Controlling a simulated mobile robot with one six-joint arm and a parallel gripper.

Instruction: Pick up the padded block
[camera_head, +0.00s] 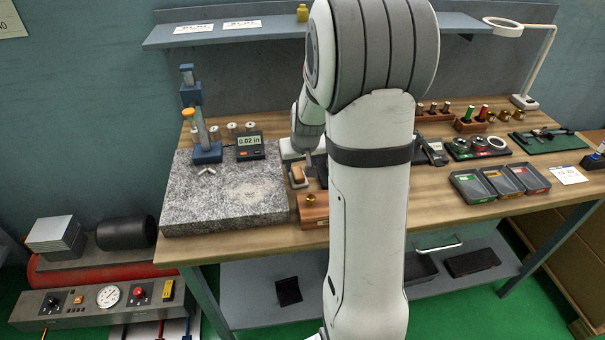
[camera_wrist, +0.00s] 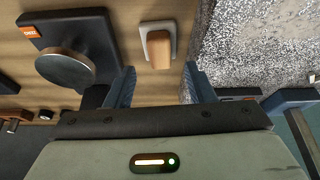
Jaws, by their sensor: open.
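The padded block, a small tan wooden block (camera_wrist: 159,52) on a pale grey pad (camera_wrist: 147,29), lies on the wooden bench top in the wrist view, near the top middle. My gripper (camera_wrist: 159,68) is open, its two blue-grey fingers spread on the left and right below the block in the picture. The block is apart from both fingers, and nothing is held. In the head view the block (camera_head: 298,174) shows small, beside the granite plate. My gripper (camera_head: 309,165) is close by it there, partly hidden by my arm.
The speckled granite plate (camera_wrist: 250,45) lies close on the right in the wrist view. A dark device with a round metal disc (camera_wrist: 65,68) stands left. In the head view, a wooden holder with a brass knob (camera_head: 313,207) is near the front edge. Open trays (camera_head: 472,187) are right.

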